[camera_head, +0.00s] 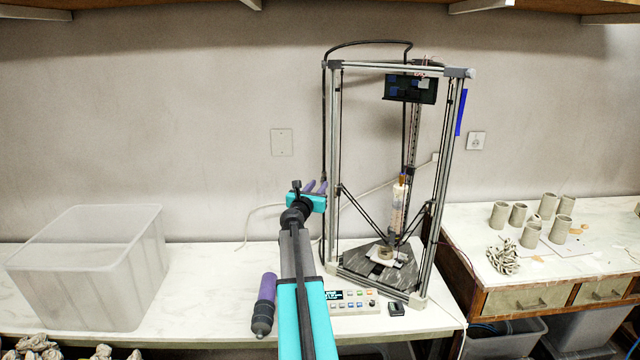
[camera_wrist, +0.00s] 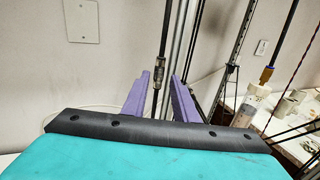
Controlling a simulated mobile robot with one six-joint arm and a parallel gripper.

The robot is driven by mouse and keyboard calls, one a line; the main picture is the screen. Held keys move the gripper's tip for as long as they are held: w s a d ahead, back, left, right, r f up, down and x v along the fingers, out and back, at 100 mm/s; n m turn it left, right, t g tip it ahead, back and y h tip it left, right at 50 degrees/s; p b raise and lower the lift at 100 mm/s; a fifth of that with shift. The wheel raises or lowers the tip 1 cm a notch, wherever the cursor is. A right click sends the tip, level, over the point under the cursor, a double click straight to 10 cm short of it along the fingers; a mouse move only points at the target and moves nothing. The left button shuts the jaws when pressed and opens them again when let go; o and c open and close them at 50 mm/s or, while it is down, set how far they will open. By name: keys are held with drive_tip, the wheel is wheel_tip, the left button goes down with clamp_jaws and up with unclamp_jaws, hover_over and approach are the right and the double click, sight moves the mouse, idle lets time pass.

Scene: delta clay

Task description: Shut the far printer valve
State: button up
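The printer (camera_head: 335,120) is a tall three-post metal frame on the bench, with a clay tube (camera_head: 399,205) hanging inside it. A dark hose runs down its left post. In the wrist view, a small metal fitting (camera_wrist: 158,76), which looks like a valve, sits on this hose. A second similar fitting (camera_wrist: 231,71) shows further right. I cannot tell which is the far valve, or the handle positions. My gripper (camera_head: 317,186) is beside the left post. Its purple fingers (camera_wrist: 161,78) are apart, with the first fitting seen between them; contact is not visible.
A clear plastic bin (camera_head: 90,265) stands on the bench at left. A purple-and-black cylinder (camera_head: 265,305) and a control box (camera_head: 352,301) are near the front edge. Clay cups (camera_head: 530,235) stand on the right bench. The printer posts are close to my gripper's right.

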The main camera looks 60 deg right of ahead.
sight(322, 182)
drive_tip(key=shift+p+x, duration=0.3)
drive_tip(key=shift+x, duration=1.05)
drive_tip(key=shift+c, duration=0.2)
clamp_jaws()
drive_tip(key=shift+a, duration=0.1)
